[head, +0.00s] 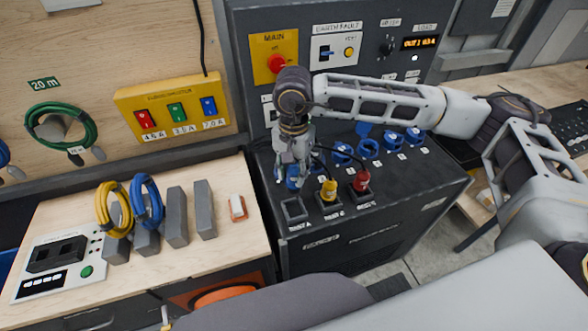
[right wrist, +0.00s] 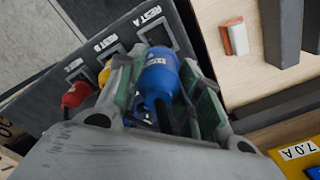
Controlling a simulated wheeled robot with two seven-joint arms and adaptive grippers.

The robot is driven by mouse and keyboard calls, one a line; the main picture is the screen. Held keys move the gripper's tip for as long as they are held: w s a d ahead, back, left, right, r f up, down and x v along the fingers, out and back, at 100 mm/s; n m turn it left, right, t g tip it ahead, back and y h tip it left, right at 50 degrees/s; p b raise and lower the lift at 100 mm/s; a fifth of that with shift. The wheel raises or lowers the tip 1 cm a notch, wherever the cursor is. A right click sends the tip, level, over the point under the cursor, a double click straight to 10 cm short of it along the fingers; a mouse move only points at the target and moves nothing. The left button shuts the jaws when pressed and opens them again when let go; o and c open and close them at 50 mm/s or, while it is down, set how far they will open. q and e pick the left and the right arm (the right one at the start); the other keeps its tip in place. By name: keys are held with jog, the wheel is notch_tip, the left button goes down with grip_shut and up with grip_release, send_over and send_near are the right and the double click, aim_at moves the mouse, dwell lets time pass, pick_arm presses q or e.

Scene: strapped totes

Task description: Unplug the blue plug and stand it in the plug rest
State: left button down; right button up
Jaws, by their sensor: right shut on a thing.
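The blue plug (head: 293,183) is between the fingers of my right gripper (head: 292,158), which is shut on it. In the right wrist view the blue plug (right wrist: 160,76) sits between the two finger pads of the gripper (right wrist: 155,95), with a dark cable below it. The plug rest marked REST A (head: 294,211) is an empty square holder just in front of the plug; it also shows in the right wrist view (right wrist: 156,35), partly behind the plug. I cannot tell whether the plug's pins are clear of the panel. My left gripper is not in view.
A yellow plug (head: 329,189) and a red plug (head: 361,182) stand in the neighbouring rests. Blue-lidded sockets (head: 368,148) line the panel behind. The wooden bench (head: 225,252) at left holds grey blocks, coiled cables and a red-and-white piece (head: 238,208).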

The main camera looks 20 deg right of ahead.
aim_at(293, 185)
jog(key=shift+a, duration=0.1)
jog(key=shift+f, duration=0.15)
jog(key=shift+f+b, duration=0.55)
jog(key=shift+f, duration=2.35)
jog(key=shift+f+b, duration=0.75)
jog(key=shift+b, duration=0.25)
jog(key=shift+f+b, duration=1.5)
jog(key=shift+b, duration=0.2)
dwell(0.7)
jog(key=o, duration=1.2)
